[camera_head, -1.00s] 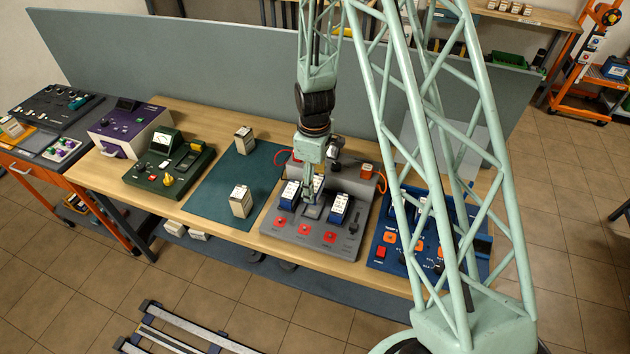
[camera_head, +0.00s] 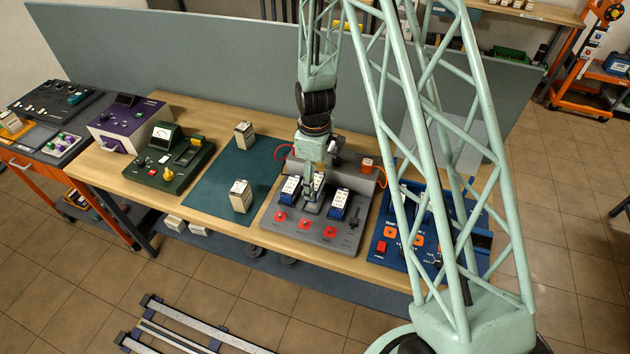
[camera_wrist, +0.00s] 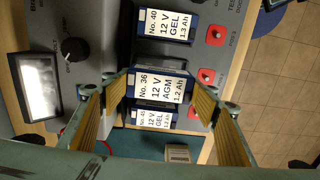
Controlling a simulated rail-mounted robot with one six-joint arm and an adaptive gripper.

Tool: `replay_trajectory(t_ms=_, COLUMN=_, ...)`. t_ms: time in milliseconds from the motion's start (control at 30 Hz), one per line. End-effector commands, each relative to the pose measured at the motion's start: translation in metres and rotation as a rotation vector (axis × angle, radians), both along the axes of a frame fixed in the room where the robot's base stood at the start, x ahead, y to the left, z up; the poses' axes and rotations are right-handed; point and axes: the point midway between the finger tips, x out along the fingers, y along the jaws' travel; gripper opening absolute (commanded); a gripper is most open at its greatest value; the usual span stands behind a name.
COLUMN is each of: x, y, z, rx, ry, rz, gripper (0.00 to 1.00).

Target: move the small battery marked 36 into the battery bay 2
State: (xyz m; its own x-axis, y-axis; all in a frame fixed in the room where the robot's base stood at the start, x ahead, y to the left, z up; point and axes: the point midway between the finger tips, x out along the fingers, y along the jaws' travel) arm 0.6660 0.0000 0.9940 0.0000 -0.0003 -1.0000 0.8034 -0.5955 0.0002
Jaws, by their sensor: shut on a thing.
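The small battery marked 36 (camera_wrist: 160,88) is between the two fingers of my gripper (camera_wrist: 161,99), its label facing up in the wrist view. My gripper (camera_head: 311,197) is shut on it over the middle bay of the grey test unit (camera_head: 330,236).
Several red buttons (camera_head: 303,225) line the unit's front. Two pale batteries (camera_head: 241,196) (camera_head: 244,135) stand on the green mat (camera_head: 215,180). A green meter unit (camera_head: 170,165) is left, a blue unit (camera_head: 405,240) right. A grey partition (camera_head: 200,70) runs behind the table.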

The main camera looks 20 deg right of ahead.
Motion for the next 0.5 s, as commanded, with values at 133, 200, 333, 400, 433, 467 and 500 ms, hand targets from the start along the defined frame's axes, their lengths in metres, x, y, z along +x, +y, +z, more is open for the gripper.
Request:
replay_trajectory(t_ms=133, x=0.000, y=0.000, z=-0.010, rx=0.000, ry=0.000, rz=0.000, gripper=0.35)
replay_trajectory(t_ms=200, x=0.000, y=0.000, z=-0.015, rx=0.000, ry=0.000, rz=0.000, gripper=0.35)
replay_trajectory(t_ms=333, x=0.000, y=0.000, z=-0.024, rx=0.000, ry=0.000, rz=0.000, gripper=0.35)
replay_trajectory(t_ms=400, x=0.000, y=0.000, z=-0.028, rx=0.000, ry=0.000, rz=0.000, gripper=0.35)
replay_trajectory(t_ms=433, x=0.000, y=0.000, z=-0.030, rx=0.000, ry=0.000, rz=0.000, gripper=0.35)
replay_trajectory(t_ms=467, x=0.000, y=0.000, z=-0.032, rx=0.000, ry=0.000, rz=0.000, gripper=0.35)
replay_trajectory(t_ms=500, x=0.000, y=0.000, z=-0.034, rx=0.000, ry=0.000, rz=0.000, gripper=0.35)
